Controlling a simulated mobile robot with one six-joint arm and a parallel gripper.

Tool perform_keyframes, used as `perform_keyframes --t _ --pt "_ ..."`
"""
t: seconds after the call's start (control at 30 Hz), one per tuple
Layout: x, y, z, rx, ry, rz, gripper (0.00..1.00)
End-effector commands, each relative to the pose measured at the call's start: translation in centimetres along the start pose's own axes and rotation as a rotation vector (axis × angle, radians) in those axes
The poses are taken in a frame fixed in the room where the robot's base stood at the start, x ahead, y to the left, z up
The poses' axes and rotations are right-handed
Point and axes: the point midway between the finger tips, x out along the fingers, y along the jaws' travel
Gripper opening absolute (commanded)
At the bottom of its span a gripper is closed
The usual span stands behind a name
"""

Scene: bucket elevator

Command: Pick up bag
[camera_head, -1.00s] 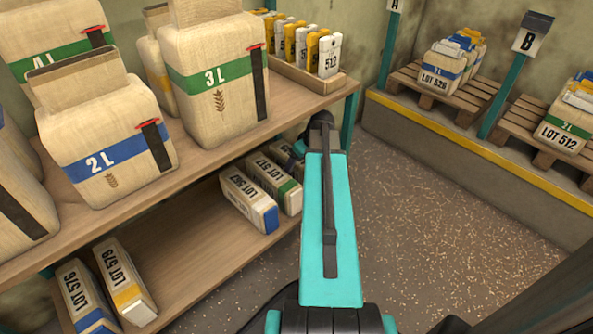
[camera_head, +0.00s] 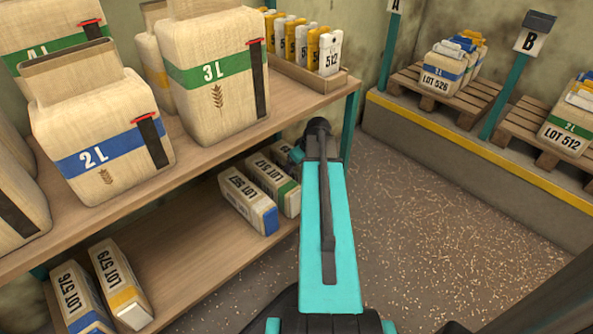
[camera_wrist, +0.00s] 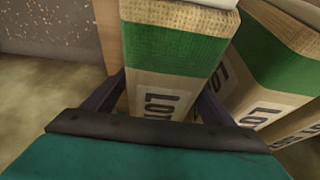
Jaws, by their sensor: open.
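In the wrist view, my gripper (camera_wrist: 165,98) is open, with one dark finger on each side of an upright bag with a green band (camera_wrist: 170,58). The bag stands partly between the fingers; I cannot tell whether they touch it. Its lettering starts with "LOT", the rest hidden. More green-banded bags (camera_wrist: 275,50) stand close on its right. In the head view, lot bags lie on the lower shelf, one with a blue end (camera_head: 248,203) and one with a green end (camera_head: 272,182). My gripper is mostly hidden there behind my teal arm.
Two bags (camera_head: 122,280) lie lower left. Pallets (camera_head: 455,100) with lot bags stand at right.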

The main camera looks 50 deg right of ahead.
Motion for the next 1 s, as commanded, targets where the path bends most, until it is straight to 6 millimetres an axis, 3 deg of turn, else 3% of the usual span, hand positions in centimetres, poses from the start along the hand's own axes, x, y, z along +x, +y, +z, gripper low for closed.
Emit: perform_keyframes --t 0.07,0.47,1.0 --pt "-0.01 0.01 0.0 0.0 0.0 0.0 0.7" --pt "-0.02 0.03 0.02 0.001 0.0 0.0 0.02" --pt "-0.69 0.1 -0.36 0.001 0.004 0.002 0.0"
